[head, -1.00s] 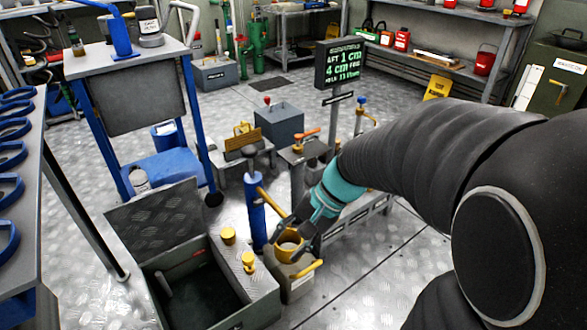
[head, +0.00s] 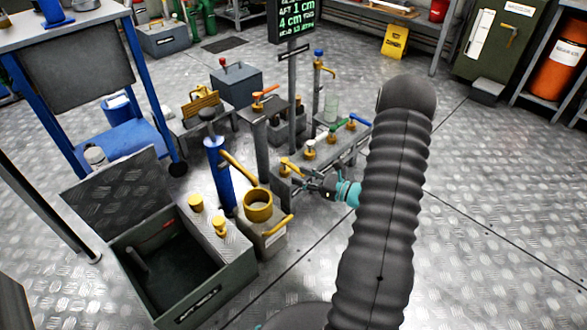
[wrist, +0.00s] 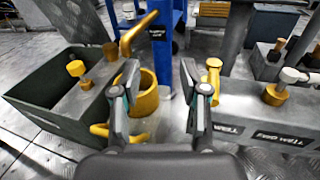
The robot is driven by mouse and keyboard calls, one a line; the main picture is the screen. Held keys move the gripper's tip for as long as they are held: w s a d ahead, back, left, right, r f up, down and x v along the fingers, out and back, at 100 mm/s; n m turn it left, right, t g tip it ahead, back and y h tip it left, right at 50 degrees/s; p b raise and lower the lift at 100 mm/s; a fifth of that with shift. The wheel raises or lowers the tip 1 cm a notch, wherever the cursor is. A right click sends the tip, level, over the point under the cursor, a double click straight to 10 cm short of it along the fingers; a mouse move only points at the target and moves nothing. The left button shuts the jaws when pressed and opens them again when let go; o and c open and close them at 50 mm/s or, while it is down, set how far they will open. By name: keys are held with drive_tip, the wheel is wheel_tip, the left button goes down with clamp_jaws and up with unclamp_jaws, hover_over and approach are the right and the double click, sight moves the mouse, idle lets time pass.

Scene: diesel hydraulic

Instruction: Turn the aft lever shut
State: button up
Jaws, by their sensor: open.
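A low grey valve manifold (head: 294,190) carries a row of levers. The nearest is a yellow lever (head: 289,165), with a white-handled lever (head: 310,146), a green lever (head: 338,128) and a blue lever (head: 359,120) further along. My gripper (head: 305,184) is open and empty beside the manifold's near end. In the wrist view, the yellow lever (wrist: 213,80) stands just beyond and right of my right fingertip, apart from it. The white-handled lever (wrist: 277,88) is further right.
An open floor hatch box (head: 180,275) is further left. The floor on the right is clear.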

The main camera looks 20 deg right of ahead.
sight(288, 164)
drive_tip(key=d+f+m+t+h, duration=0.3)
drive_tip(key=d+f+m+h, duration=0.15)
drive_tip(key=d+f, duration=0.3)
drive_tip(key=shift+m, duration=0.35)
drive_tip(key=x, duration=0.8)
drive_tip(key=a+x, duration=0.1)
drive_tip(key=x, duration=0.4)
drive_tip(key=shift+s+f, duration=0.1)
drive_tip(key=shift+s, duration=0.05)
clamp_jaws()
